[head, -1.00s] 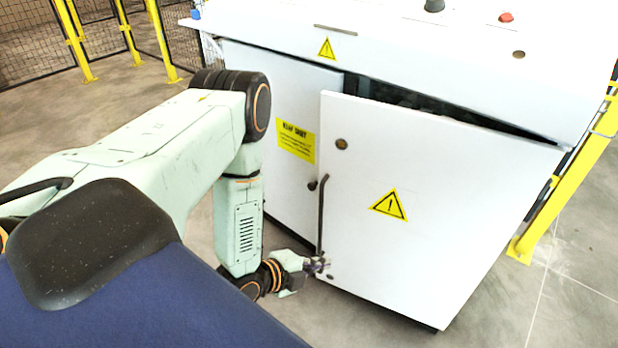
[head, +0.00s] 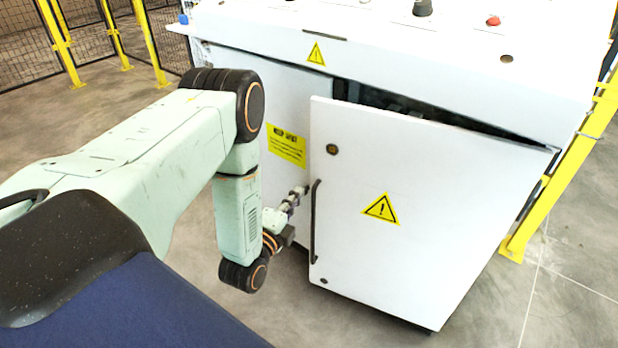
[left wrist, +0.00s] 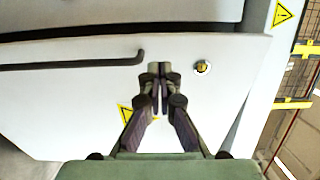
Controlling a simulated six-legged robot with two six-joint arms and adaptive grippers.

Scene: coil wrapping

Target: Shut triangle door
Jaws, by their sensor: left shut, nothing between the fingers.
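The triangle door (head: 430,240) is a white cabinet door with a yellow warning triangle (head: 380,208). It stands ajar, with a dark gap above its top edge. Its dark bar handle (head: 314,225) runs along its left edge, below a round lock (head: 332,149). My left gripper (head: 302,190) is shut and empty, just left of the handle's upper end; I cannot tell whether it touches. In the left wrist view its closed fingers (left wrist: 158,85) lie in front of the door, between handle (left wrist: 80,64) and lock (left wrist: 202,68), partly covering the triangle. My right gripper is not in view.
A second white door with a yellow label (head: 287,145) is left of the triangle door. The cabinet top carries a red button (head: 493,20) and a black knob (head: 422,7). A yellow post (head: 560,190) stands close on the right. Floor is clear at the front.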

